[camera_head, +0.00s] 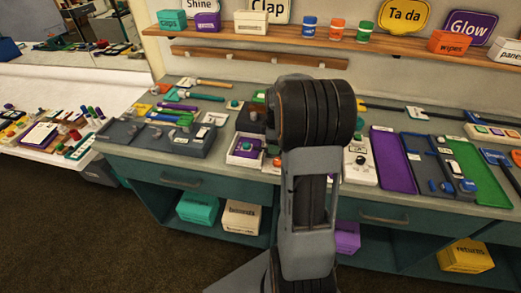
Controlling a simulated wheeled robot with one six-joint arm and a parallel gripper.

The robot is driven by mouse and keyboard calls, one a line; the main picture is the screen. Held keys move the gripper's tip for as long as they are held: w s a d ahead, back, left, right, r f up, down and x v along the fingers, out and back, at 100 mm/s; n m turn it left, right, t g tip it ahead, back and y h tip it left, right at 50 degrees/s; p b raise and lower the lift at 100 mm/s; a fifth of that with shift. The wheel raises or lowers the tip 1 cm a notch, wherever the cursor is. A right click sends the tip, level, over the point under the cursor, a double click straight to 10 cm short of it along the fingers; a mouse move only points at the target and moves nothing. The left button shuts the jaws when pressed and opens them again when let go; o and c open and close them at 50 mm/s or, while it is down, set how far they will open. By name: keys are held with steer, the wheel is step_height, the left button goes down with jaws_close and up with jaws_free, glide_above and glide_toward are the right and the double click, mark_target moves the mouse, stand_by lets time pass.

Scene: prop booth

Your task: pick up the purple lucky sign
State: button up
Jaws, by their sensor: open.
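I cannot make out a sign reading "lucky". A purple sign (470,27) stands at the right end of the upper shelf, and its word reads "Glow". Other signs on that shelf read "Shine" (201,5), "Clap" (270,10) and "Ta da" (403,15). My arm stands in the middle of the view, in front of the counter, and hides part of it. My gripper does not show; it is out of sight behind or beyond my arm.
A grey counter (228,92) bears trays, tools and a flat purple tray (392,160). The wooden shelf (340,40) above also holds boxes and jars. Boxes sit in the cabinet openings below. A white table (22,95) stands left. Dark floor (90,235) is clear at lower left.

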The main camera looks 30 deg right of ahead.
steer(key=shift+f, duration=1.15)
jaws_close()
